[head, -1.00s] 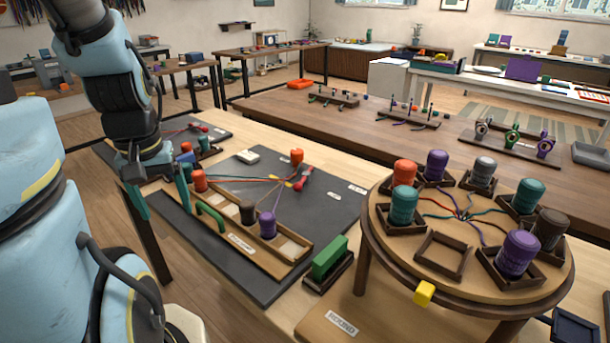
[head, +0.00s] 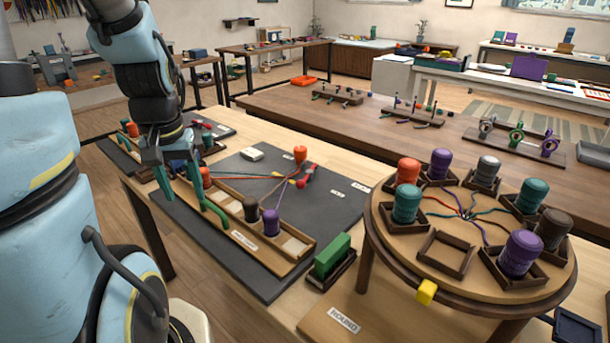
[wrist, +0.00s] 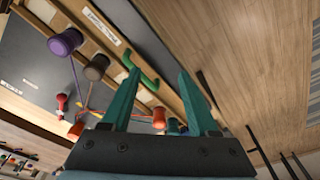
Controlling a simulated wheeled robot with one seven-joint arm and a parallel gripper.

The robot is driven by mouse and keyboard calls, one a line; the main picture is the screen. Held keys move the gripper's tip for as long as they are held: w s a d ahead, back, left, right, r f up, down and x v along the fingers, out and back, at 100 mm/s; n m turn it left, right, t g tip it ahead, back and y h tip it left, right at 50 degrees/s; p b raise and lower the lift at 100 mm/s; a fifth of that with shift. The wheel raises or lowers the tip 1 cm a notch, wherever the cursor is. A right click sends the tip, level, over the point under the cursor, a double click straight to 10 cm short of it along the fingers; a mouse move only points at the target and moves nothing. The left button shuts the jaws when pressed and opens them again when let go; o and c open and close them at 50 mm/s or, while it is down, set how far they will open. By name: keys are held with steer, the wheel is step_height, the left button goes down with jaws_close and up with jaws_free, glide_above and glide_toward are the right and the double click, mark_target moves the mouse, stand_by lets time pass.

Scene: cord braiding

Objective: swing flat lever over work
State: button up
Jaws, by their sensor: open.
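The flat lever is a green arched handle (head: 216,215) on the long wooden tray (head: 250,247) with a label, on the dark mat. In the wrist view the lever (wrist: 142,74) lies between and beyond the fingertips. My gripper (head: 184,196) is open with nothing in its jaws, over the tray's left end, close beside the lever; its fingers (wrist: 157,76) are spread. I cannot tell if a finger touches the lever. The work is colored cords on the mat, running to red, brown (head: 251,209) and purple (head: 271,222) bobbins; my gripper partly hides the red end.
A green block in a dark holder (head: 332,258) stands right of the tray. A round braiding stand (head: 400,262) with several bobbins is at the right. A red clamp-like piece (head: 308,176) and an orange bobbin (head: 300,154) sit at the mat's back.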

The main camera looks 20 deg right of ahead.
steer(key=w+d+r+m+p, duration=0.1)
steer(key=w+d+m, duration=0.5)
steer(key=d, duration=0.6)
steer(key=m+p, duration=0.1)
steer(key=m, duration=0.5)
glide_toward(302, 181)
steer(key=shift+t+y, duration=0.3)
steer(key=shift+y, duration=0.1)
steer(key=f, duration=0.3)
steer(key=w+f+p, duration=0.1)
steer(key=f, duration=0.2)
steer(key=f+p, duration=0.1)
steer(key=f, duration=0.2)
steer(key=shift+w+d, duration=0.1)
steer(key=shift+w, duration=0.05)
jaws_close()
